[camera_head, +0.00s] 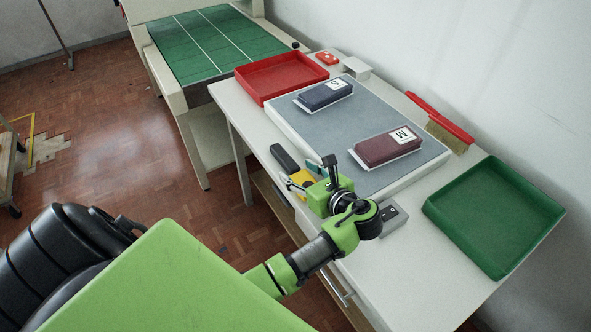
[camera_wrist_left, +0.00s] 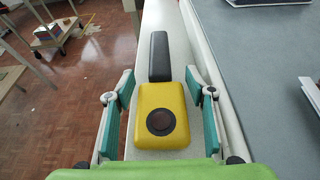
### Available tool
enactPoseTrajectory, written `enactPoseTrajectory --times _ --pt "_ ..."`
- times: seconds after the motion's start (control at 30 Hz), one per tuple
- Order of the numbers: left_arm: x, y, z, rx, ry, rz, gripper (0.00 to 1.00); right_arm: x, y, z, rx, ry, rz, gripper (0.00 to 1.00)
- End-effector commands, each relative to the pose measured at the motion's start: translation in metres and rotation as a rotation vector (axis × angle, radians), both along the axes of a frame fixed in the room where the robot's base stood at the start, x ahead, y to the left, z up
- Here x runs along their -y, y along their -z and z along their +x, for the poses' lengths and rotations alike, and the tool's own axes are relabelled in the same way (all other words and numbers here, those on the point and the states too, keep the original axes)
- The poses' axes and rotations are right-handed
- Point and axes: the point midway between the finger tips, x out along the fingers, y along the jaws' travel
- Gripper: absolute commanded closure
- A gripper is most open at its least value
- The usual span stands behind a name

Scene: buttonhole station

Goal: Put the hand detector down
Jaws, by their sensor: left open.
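The hand detector has a yellow head (camera_head: 304,182) and a black handle (camera_head: 284,158). It lies on the front strip of the white table, beside the grey mat. In the left wrist view its yellow head (camera_wrist_left: 162,100) has a dark round spot, and its handle (camera_wrist_left: 159,57) points away. My left gripper (camera_head: 312,177) is at the yellow head. Its green-padded fingers (camera_wrist_left: 160,80) stand open on both sides of the head, with gaps visible. The detector appears to rest on the table. My right gripper is not in view.
The grey mat (camera_head: 342,165) holds a blue packet (camera_head: 324,94) and a maroon packet (camera_head: 388,147). A red tray (camera_head: 280,77), green tray (camera_head: 495,212), red brush (camera_head: 440,120) and small grey block (camera_head: 392,218) stand around it. Bare table lies front right.

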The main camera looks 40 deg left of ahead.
Motion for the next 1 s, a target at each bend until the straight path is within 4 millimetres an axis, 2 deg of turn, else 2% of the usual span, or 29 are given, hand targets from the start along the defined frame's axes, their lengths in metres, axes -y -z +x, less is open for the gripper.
enactPoseTrajectory --times 0.03,0.2,0.4,0.6,1.0 --pt "0.012 -0.004 -0.004 0.001 0.002 -0.005 0.50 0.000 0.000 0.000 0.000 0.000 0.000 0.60" --pt "0.044 -0.017 -0.017 0.001 0.001 -0.005 0.50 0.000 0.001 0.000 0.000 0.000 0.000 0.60" --pt "0.072 -0.029 -0.029 0.000 0.001 -0.002 0.50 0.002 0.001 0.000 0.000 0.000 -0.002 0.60" --pt "0.082 -0.034 -0.034 0.001 -0.001 0.000 0.50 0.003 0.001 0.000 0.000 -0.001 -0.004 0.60" --pt "0.082 -0.034 -0.034 0.001 0.000 0.000 0.50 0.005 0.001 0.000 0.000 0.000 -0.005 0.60"
